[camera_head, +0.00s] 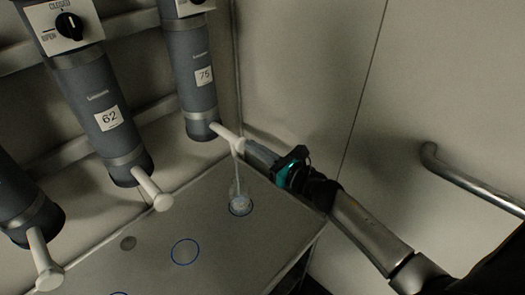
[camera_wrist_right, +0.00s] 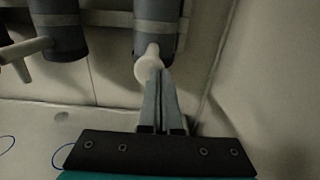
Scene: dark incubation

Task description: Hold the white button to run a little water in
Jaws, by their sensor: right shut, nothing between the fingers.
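The white button (camera_head: 228,134) sticks out from the base of the grey cylinder marked 75 (camera_head: 195,85). It also shows in the wrist view (camera_wrist_right: 149,62). My right gripper (camera_head: 250,148) is shut and empty, its fingertips at the button's outer end; they look in contact, but the fingers (camera_wrist_right: 157,78) partly hide the spot. A thin pale stream (camera_head: 237,170) runs down from the button's end into a small clear vessel (camera_head: 240,204), which stands in a blue ring on the grey table (camera_head: 215,245). The water level is hard to make out. My left gripper is out of view.
The cylinder marked 62 (camera_head: 105,115) and another cylinder at far left have similar white spouts. A black open/closed knob (camera_head: 69,26) sits above 62. An empty blue ring (camera_head: 185,251) lies left of the vessel. A metal rail (camera_head: 470,182) is on the right wall.

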